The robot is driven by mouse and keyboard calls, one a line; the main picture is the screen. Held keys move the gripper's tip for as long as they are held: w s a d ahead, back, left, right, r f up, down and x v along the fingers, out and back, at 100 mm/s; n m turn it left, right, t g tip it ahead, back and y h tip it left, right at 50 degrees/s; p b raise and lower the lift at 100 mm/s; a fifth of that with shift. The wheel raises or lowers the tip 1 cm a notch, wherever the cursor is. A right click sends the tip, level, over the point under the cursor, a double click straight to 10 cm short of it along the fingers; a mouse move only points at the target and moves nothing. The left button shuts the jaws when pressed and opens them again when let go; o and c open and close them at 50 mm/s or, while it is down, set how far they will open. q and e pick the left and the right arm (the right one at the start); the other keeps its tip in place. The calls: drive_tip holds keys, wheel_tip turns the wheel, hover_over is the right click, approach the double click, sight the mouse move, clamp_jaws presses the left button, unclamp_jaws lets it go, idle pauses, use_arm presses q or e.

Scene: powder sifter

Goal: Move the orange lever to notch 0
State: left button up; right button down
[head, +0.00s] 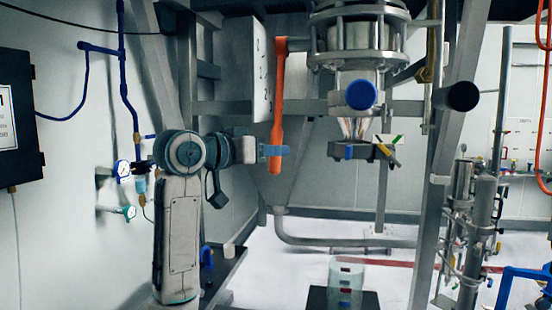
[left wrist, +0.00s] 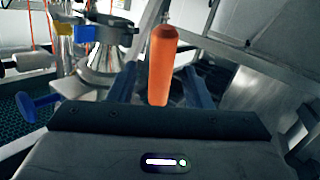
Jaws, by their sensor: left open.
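The orange lever (head: 278,110) hangs down nearly upright beside the steel sifter body in the head view. Its rounded lower end (left wrist: 163,62) stands between the fingers of my left gripper in the left wrist view. My left gripper (head: 274,151) is at the lower part of the lever, with its blue fingers open on either side (left wrist: 160,88). I cannot tell whether a finger touches the lever. A pale notch plate (head: 260,75) with small dark marks is just left of the lever; the marks are too small to read. My right gripper is not in view.
The steel sifter (head: 358,40) with a blue round cap (head: 361,95) is right of the lever. A clamp with a yellow handle (head: 388,155) sits below it. Frame posts (head: 440,160) stand to the right. Gauges (head: 122,168) and blue pipes are on the left wall.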

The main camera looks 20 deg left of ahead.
use_arm(q)
drive_tip(key=f+b+v, duration=0.1)
drive_tip(key=b+v, duration=0.2)
drive_tip(key=v, duration=0.5)
drive_tip(key=shift+s+r, duration=0.2)
drive_tip(key=shift+r, duration=0.35)
